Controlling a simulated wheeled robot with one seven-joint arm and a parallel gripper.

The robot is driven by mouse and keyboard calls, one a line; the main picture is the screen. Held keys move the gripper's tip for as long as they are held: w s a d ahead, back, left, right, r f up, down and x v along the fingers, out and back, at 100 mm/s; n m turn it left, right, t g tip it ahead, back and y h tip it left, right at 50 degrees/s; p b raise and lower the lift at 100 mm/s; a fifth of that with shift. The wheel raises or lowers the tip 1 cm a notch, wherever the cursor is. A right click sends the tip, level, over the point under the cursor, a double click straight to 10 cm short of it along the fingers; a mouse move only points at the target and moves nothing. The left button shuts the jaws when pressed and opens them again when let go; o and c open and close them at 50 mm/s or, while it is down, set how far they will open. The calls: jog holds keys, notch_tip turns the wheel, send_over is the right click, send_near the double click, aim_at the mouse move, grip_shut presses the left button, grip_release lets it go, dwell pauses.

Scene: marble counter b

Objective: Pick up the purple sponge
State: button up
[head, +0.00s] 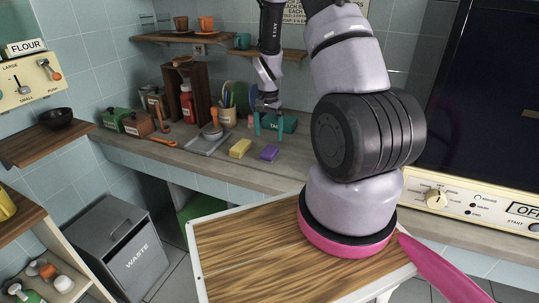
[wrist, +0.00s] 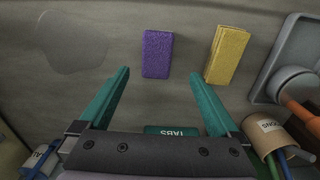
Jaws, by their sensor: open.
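The purple sponge (head: 269,153) lies flat on the counter near its front edge, to the right of a yellow sponge (head: 240,148). In the wrist view the purple sponge (wrist: 157,54) lies ahead of the teal fingertips, between their lines, and is fully visible. The yellow sponge (wrist: 227,55) is to its right there. My gripper (wrist: 160,73) is open, with nothing between its fingers. In the head view my gripper (head: 268,128) hangs behind the purple sponge, apart from it, by the teal TABS box (head: 289,124).
A grey tray (head: 207,144) with an orange-handled tool stands left of the yellow sponge. Behind are a utensil cup (head: 228,116), a red bottle (head: 188,103) and a wooden shelf box. The counter (head: 304,160) right of the purple sponge looks clear.

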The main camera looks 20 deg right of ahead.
aim_at(270, 150)
notch_tip(270, 150, down, 3)
jog(key=shift+f, duration=0.1)
jog(key=shift+s+d+f, duration=0.1)
jog(key=shift+s+f, duration=0.05)
jog(key=shift+f, duration=1.15)
jog(key=shift+s+f, duration=0.1)
jog(key=shift+f, duration=1.15)
jog(key=c, duration=1.4)
jog(key=shift+r, duration=0.1)
jog(key=shift+c, duration=0.2)
notch_tip(270, 150, up, 10)
jog(key=shift+f, duration=0.1)
